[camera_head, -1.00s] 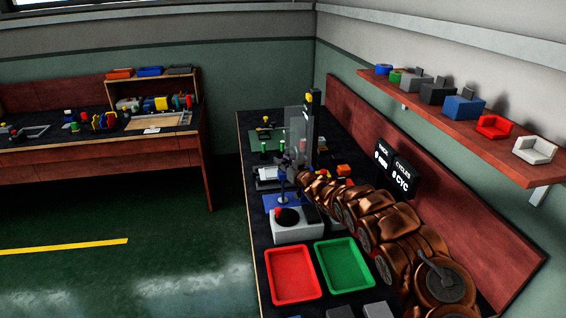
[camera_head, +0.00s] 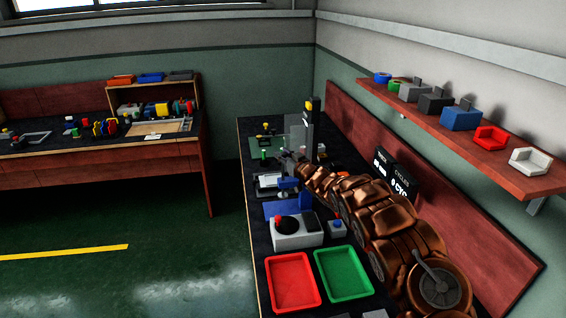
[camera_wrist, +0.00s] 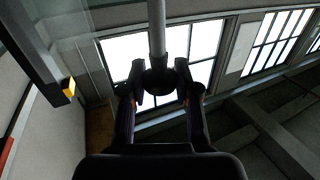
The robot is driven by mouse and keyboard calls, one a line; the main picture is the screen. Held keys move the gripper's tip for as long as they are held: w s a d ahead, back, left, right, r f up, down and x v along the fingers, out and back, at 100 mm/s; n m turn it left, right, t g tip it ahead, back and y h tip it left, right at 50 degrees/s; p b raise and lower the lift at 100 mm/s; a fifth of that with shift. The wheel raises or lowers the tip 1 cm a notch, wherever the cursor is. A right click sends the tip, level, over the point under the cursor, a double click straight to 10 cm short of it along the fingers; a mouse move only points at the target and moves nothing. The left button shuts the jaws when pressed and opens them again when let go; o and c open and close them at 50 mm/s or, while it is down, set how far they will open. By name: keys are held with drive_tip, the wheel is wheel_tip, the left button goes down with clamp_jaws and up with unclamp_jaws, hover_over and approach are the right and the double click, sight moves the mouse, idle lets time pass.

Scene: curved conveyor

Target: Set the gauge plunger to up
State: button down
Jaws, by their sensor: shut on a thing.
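My gripper (camera_wrist: 160,92) is shut on a dark round knob (camera_wrist: 159,76) at the end of a grey rod (camera_wrist: 157,30) in the wrist view. I take this knob and rod for the gauge plunger. The two fingers press on the knob from both sides. In the head view my gripper (camera_head: 287,157) is small and dark, above and behind a blue stand (camera_head: 287,207) with a blue upper part (camera_head: 288,183), probably the gauge. The knob cannot be made out there, and the plunger's height is not clear.
A clear panel (camera_head: 297,130) and a dark post (camera_head: 314,112) stand close behind my gripper. A white box with a red knob (camera_head: 297,232), a red tray (camera_head: 293,283) and a green tray (camera_head: 343,273) lie nearer. A shelf (camera_head: 500,165) runs along the right wall.

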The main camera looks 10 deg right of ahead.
drive_tip(key=shift+r, duration=0.55)
drive_tip(key=c, duration=0.8)
unclamp_jaws()
drive_tip(key=shift+f, duration=0.1)
drive_tip(key=shift+c, duration=0.2)
drive_tip(key=shift+s, duration=0.1)
drive_tip(key=v, duration=1.1)
drive_tip(key=shift+s+d, duration=0.25)
drive_tip(key=shift+s, duration=0.05)
